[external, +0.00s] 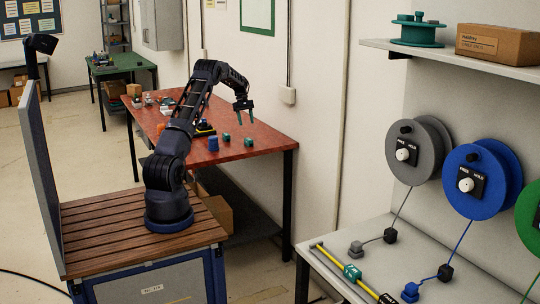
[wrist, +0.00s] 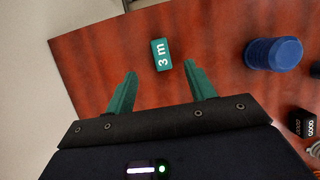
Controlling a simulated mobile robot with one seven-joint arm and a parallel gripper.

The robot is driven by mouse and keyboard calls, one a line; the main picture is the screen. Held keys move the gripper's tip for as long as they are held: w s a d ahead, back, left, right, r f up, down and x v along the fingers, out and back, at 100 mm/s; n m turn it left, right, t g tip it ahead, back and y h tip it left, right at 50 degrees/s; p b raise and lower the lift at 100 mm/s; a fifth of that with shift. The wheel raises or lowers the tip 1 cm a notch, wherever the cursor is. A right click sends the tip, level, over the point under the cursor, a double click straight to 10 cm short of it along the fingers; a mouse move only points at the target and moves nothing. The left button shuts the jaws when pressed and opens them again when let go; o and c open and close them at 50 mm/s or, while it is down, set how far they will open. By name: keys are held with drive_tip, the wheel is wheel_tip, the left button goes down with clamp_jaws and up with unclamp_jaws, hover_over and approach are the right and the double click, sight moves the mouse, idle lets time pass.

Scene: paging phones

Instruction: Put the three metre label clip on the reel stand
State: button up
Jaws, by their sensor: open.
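The three metre label clip (wrist: 161,54) is a small teal block marked "3 m" in white, lying on the red table top. In the wrist view it sits just beyond and between my fingertips. My gripper (wrist: 160,70) is open with two teal fingers, and nothing is between them. In the external view my gripper (external: 245,116) hangs above the red table. Two small teal blocks lie below it, one to the left (external: 226,137) and one to the right (external: 249,142); their labels are too small to read there. At right, grey and blue reels (external: 480,190) stand over a pale bench.
A blue cylinder (wrist: 273,54) stands right of the clip, with a black block (wrist: 302,122) nearer. The pale bench (external: 400,247) holds a yellow strip with a teal clip (external: 352,272) on it. A shelf above carries a green spool (external: 418,30) and a cardboard box (external: 495,43).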

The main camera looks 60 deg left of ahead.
sight(249, 139)
drive_tip(key=shift+a+f+x, duration=0.1)
drive_tip(key=shift+a+x, duration=0.1)
drive_tip(key=shift+x, duration=1.7)
drive_tip(key=shift+a+f+x, duration=0.1)
drive_tip(key=shift+a+x, duration=0.15)
drive_tip(key=shift+x, duration=1.65)
drive_tip(key=shift+a+f+x, duration=0.1)
drive_tip(key=shift+a+x, duration=0.1)
drive_tip(key=shift+x, duration=1.7)
drive_tip(key=shift+c, duration=0.4)
drive_tip(key=shift+r, duration=0.1)
drive_tip(key=c, duration=1.1)
drive_tip(key=shift+o, duration=0.2)
